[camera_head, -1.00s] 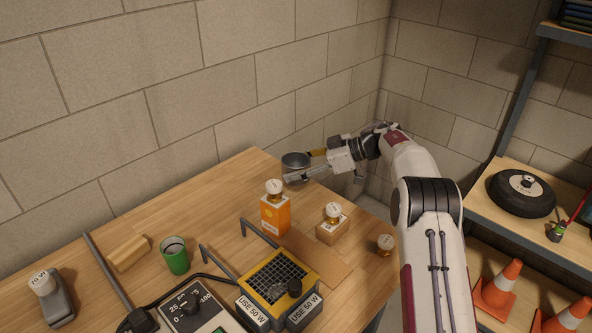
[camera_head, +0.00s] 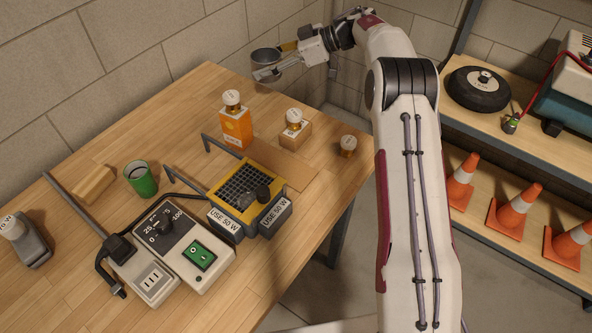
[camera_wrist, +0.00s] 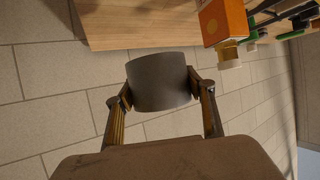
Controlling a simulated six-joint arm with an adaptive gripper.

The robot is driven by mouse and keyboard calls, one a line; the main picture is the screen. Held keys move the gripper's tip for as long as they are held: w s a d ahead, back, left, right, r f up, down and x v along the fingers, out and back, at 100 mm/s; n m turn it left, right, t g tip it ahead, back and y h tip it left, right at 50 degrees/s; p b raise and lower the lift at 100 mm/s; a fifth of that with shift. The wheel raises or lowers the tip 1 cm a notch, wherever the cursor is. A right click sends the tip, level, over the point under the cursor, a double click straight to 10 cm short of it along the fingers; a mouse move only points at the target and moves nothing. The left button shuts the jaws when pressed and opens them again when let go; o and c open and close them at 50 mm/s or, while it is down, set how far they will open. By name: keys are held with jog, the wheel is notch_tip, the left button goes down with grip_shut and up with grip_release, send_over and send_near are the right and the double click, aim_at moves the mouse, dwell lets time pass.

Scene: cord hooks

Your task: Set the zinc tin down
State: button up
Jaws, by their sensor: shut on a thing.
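The zinc tin (camera_head: 265,63) is a dark grey, open-topped cup at the far end of the wooden table, near its far corner. My gripper (camera_head: 277,62) is shut on it from the right. In the wrist view the tin (camera_wrist: 160,83) sits between both fingers, and my gripper (camera_wrist: 160,97) touches its two sides. The tin appears raised and close to the table edge; its exact height above the top cannot be told. The wooden table (camera_head: 90,245) shows in the wrist view along the top.
An orange box (camera_head: 236,130) with a bottle on it stands nearest the tin. A small wooden block (camera_head: 296,134) with a bottle, a loose jar (camera_head: 348,146), a yellow grid-topped station (camera_head: 245,190) and a green cup (camera_head: 141,180) stand nearer. The block wall (camera_head: 130,60) is close behind.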

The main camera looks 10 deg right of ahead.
jog(key=shift+n+g, duration=0.3)
jog(key=s+d, duration=0.1)
jog(key=s, duration=0.2)
jog(key=s+d, duration=0.2)
jog(key=s, duration=0.2)
jog(key=s+d, duration=0.2)
jog(key=s, duration=0.1)
jog(key=shift+s+d, duration=0.1)
jog(key=shift+s, duration=0.3)
jog(key=s+a+f+n+g, duration=0.1)
jog(key=s+f+n+g, duration=0.2)
jog(key=s, duration=1.1)
jog(key=shift+g, duration=0.3)
send_over(297, 174)
jog(key=shift+f, duration=3.15)
jog(key=shift+f, duration=1.9)
